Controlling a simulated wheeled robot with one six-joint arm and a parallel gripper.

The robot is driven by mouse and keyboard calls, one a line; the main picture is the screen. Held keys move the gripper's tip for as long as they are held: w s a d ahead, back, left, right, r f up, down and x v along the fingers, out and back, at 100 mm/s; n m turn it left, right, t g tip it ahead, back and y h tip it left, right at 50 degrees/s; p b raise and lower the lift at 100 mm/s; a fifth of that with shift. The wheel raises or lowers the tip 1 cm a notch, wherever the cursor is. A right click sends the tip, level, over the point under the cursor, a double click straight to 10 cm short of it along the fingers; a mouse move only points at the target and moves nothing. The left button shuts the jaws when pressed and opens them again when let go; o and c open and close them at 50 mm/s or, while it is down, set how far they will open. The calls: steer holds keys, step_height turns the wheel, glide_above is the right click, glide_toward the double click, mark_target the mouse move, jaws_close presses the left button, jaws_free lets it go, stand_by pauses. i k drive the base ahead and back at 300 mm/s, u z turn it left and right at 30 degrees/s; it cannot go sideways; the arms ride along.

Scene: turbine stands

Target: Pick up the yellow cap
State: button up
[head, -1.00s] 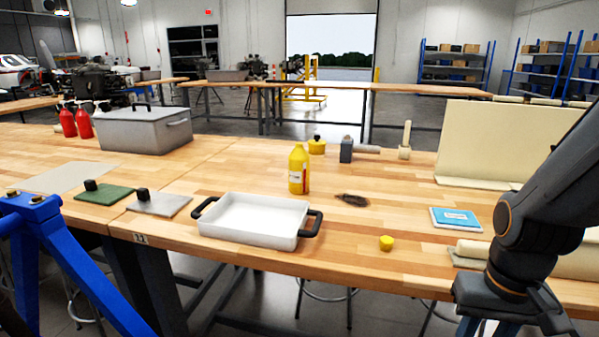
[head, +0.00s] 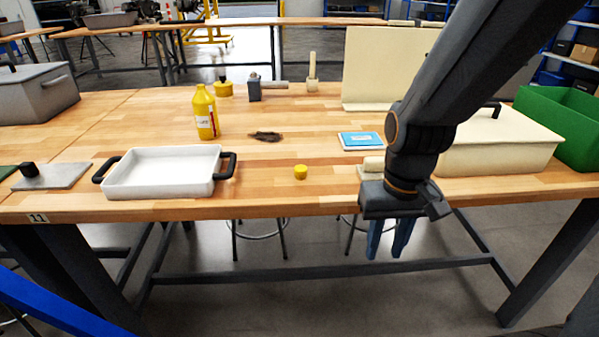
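The small yellow cap (head: 300,172) lies on the wooden bench top, near its front edge and to the right of the white tray. My gripper (head: 385,240) points down in front of the bench edge, to the right of the cap and lower in the picture. Its two blue fingers are apart with a gap between them and nothing is in them. The cap is in full view and nothing touches it.
The white tray (head: 150,190) with black handles stands left of the cap. A cream box (head: 500,150) and green bin (head: 570,125) stand right. Bench around the cap is clear.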

mark_target(301, 170)
steer(key=z, duration=0.65)
steer(key=k, duration=1.5)
steer(key=u, duration=0.65)
steer(key=i, duration=0.95)
